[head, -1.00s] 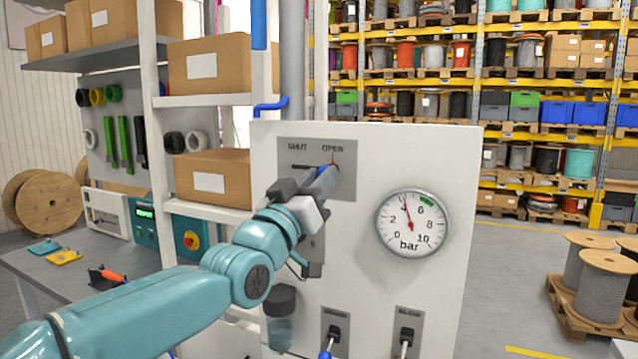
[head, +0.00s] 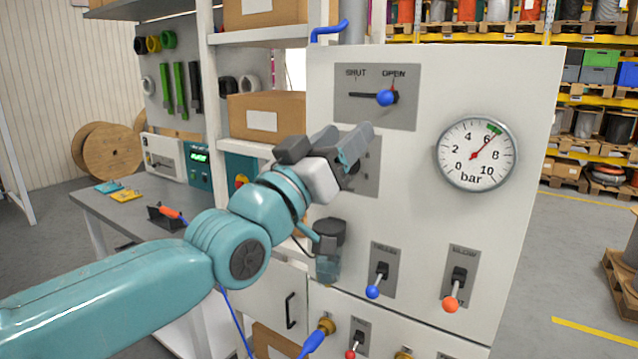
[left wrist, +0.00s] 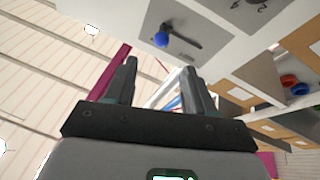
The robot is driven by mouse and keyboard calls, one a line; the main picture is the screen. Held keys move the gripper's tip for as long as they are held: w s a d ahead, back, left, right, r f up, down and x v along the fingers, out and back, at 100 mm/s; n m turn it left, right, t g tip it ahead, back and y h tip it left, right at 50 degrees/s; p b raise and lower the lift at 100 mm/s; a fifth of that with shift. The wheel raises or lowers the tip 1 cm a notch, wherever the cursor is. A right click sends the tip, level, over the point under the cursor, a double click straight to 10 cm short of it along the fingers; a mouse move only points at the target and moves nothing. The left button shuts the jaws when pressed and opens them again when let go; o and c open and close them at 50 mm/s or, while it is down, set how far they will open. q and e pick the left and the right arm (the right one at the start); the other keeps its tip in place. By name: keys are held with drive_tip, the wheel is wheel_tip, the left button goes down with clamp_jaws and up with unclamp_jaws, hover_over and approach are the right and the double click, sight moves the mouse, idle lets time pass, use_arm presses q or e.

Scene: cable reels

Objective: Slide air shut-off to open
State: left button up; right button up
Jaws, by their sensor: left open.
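The air shut-off is a blue ball knob (head: 387,97) on a slot in a grey plate (head: 347,108) marked SHUT and OPEN, high on the white panel. The knob stands at the right end, under OPEN. It also shows in the left wrist view (left wrist: 161,40), beyond the fingers. My left gripper (head: 352,148) is open and empty, below and left of the knob and apart from it. The round pressure gauge (head: 477,153) to the right has its red needle near 6, at the green mark. My right gripper is not in view.
Lower on the white panel (head: 530,120) are a blue-tipped lever (head: 373,291) and an orange-tipped lever (head: 451,303). A dark-topped filter bowl (head: 328,250) hangs below my gripper. A grey workbench (head: 130,215) and shelves with cartons stand at left.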

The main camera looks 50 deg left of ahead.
use_arm(q)
drive_tip(key=b+v, duration=0.1)
drive_tip(key=v, duration=0.4)
drive_tip(key=shift+s+d+f+b, duration=0.15)
drive_tip(key=shift+s+d+b, duration=0.05)
drive_tip(key=shift+b, duration=0.1)
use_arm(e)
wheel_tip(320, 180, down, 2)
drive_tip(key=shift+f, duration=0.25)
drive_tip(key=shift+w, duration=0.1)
